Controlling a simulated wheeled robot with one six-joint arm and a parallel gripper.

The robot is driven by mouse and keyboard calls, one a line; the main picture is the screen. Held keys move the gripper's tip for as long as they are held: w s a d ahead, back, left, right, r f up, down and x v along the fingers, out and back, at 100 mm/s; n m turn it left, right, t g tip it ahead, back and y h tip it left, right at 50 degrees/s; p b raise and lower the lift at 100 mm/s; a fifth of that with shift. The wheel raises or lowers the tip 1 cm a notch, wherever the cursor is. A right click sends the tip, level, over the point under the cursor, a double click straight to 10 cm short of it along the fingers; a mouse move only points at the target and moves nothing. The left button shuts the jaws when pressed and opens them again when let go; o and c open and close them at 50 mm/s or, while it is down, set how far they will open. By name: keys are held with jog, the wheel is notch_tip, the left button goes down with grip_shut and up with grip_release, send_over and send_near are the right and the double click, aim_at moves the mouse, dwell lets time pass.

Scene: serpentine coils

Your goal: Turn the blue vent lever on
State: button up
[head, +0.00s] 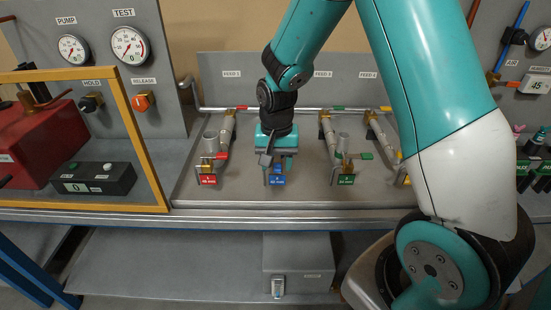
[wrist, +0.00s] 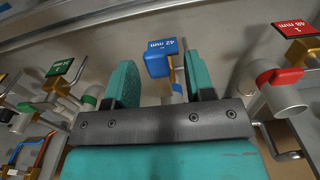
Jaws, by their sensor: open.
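The blue tag marked 42 mm (head: 277,181) stands at the front of the second feed line in the head view. It also shows in the wrist view (wrist: 158,58), just beyond my fingertips. My gripper (head: 275,158) points down over this line in the head view. In the wrist view its teal fingers (wrist: 161,78) are apart with nothing clamped. I cannot tell whether a finger touches the lever.
A red-tagged line (head: 208,180) stands left of my gripper and a green-tagged line (head: 346,180) right of it. A yellow-framed panel (head: 130,120) stands at the left.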

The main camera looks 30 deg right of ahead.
aim_at(276, 166)
notch_tip(276, 166, up, 18)
jog(key=b, duration=0.2)
jog(key=shift+f, duration=0.25)
dwell(0.4)
jog(key=s+a+f+n+y, duration=0.1)
jog(key=s+a+n+y, duration=0.1)
jog(key=s+a+n, duration=0.5)
jog(key=s+a+f+n+y, duration=0.1)
jog(key=s+a+n, duration=0.6)
jog(key=s, duration=0.7)
jog(key=shift+s+a+f+y, duration=0.2)
jog(key=shift+a+y, duration=0.4)
jog(key=shift+a, duration=0.5)
